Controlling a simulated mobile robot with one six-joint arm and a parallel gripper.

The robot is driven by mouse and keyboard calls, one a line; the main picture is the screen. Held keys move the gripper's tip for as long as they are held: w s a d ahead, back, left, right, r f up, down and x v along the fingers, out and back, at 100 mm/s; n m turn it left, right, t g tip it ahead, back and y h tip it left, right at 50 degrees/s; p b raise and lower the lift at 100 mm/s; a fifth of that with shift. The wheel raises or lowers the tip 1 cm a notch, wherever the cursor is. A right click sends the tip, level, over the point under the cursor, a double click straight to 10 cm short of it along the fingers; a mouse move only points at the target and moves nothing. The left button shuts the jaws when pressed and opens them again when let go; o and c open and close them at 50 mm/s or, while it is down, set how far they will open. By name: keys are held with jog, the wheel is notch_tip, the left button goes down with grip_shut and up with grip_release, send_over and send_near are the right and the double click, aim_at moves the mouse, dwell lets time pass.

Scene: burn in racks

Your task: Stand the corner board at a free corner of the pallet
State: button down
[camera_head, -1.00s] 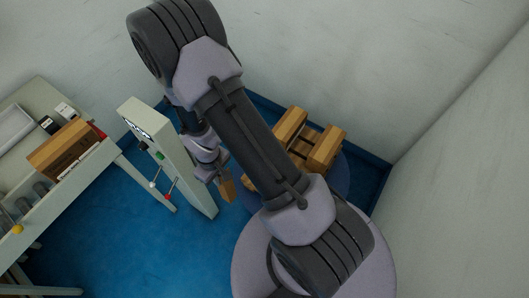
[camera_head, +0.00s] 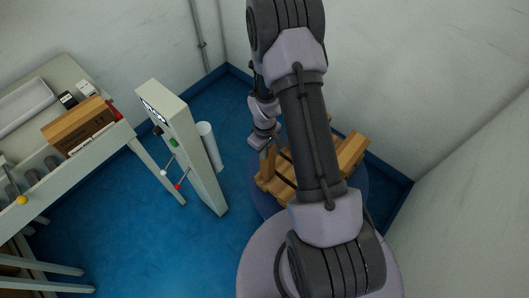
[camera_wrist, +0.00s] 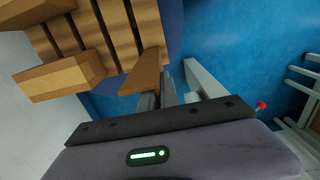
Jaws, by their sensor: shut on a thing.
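My gripper (camera_head: 266,143) is shut on a brown corner board (camera_head: 268,162), which hangs down from it at the left side of the pallet (camera_head: 282,182). In the wrist view the corner board (camera_wrist: 143,73) sticks out from between the fingers (camera_wrist: 160,98), close to the ends of the pallet slats (camera_wrist: 121,32). I cannot tell whether it touches the pallet. Lighter wooden pieces rise from the pallet's far side, one of them at the right (camera_head: 351,152); another view of such a piece is at the wrist view's left (camera_wrist: 58,80). My arm hides part of the pallet.
The pallet rests on a dark blue round platform (camera_head: 262,200). A pale column (camera_head: 187,150) with red and white knobs stands left of it, with a white roll (camera_head: 209,147) beside it. A bench (camera_head: 60,85) holds a cardboard box (camera_head: 78,125). Walls close in behind and right.

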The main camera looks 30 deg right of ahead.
jog(key=c, duration=2)
grip_release()
jog(key=shift+f, duration=0.25)
jog(key=shift+c, duration=0.2)
jog(key=o, duration=0.4)
jog(key=shift+o, duration=0.2)
jog(key=shift+r, duration=0.1)
jog(key=a+r+m+t+p, duration=0.1)
jog(key=a+r+m+p, duration=0.15)
jog(key=r, duration=1.25)
jog(key=a+r+m+t+p, duration=0.1)
jog(key=a+r+p, duration=0.15)
jog(key=r, duration=1.15)
jog(key=s+a+r+m+t+y, duration=0.1)
jog(key=s+a+r, duration=0.3)
jog(key=s+r, duration=0.4)
jog(key=s+a+r+m+t+y, duration=0.1)
jog(key=s+a+r+m, duration=0.3)
jog(key=s+r, duration=0.4)
jog(key=shift+s+a+t, duration=0.35)
jog(key=shift+a+t, duration=0.45)
jog(key=shift+t, duration=0.1)
